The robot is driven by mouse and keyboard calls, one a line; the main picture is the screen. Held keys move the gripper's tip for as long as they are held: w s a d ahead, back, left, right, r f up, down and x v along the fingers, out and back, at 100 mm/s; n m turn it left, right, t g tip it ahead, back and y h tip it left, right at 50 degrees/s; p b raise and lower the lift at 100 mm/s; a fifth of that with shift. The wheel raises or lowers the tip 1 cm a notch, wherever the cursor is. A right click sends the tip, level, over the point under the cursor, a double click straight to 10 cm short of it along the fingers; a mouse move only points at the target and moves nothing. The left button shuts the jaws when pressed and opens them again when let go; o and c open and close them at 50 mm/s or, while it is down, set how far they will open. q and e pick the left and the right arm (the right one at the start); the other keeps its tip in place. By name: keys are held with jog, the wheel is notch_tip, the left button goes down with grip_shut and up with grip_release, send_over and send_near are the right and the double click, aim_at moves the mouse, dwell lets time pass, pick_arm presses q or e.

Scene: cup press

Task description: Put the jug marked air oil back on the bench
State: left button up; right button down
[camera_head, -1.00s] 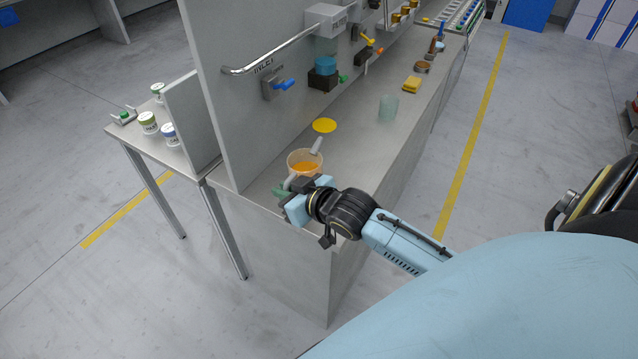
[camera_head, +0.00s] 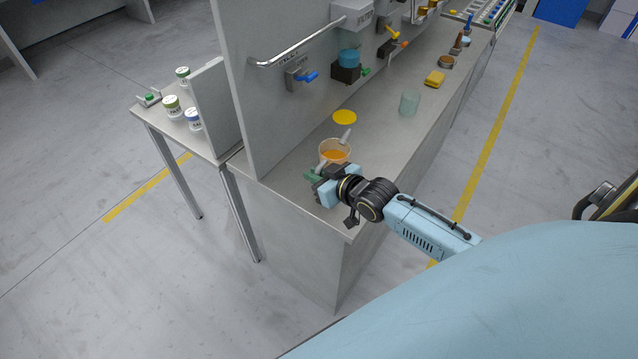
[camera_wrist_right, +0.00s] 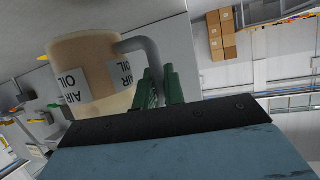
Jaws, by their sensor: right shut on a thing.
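The air oil jug (camera_head: 334,153) is a pale translucent jug with orange liquid inside, near the close end of the bench (camera_head: 381,143) in the head view. In the right wrist view the jug (camera_wrist_right: 88,76) shows two AIR OIL labels and a grey handle (camera_wrist_right: 146,62). My right gripper (camera_head: 318,178) is shut on the jug's handle, its green fingers (camera_wrist_right: 157,88) around it. The jug looks upright in the head view. I cannot tell whether its base touches the bench. My left gripper is not in view.
A yellow disc (camera_head: 344,117) and a greenish cup (camera_head: 409,103) stand farther along the bench. A wall panel with a blue-handled valve (camera_head: 301,77) rises behind. Several labelled tubs (camera_head: 172,106) stand on a side table. Bare bench lies between the jug and the cup.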

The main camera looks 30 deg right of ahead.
jog(key=shift+f, duration=2)
jog(key=c, duration=1.9)
grip_release()
jog(key=shift+f, duration=0.2)
jog(key=shift+c, duration=0.2)
jog(key=o, duration=0.5)
jog(key=shift+c, duration=0.2)
jog(key=shift+s+f+b, duration=0.1)
jog(key=shift+s+b, duration=0.1)
jog(key=shift+b, duration=0.2)
jog(key=p+v, duration=0.1)
jog(key=v, duration=1.2)
jog(key=shift+a, duration=0.1)
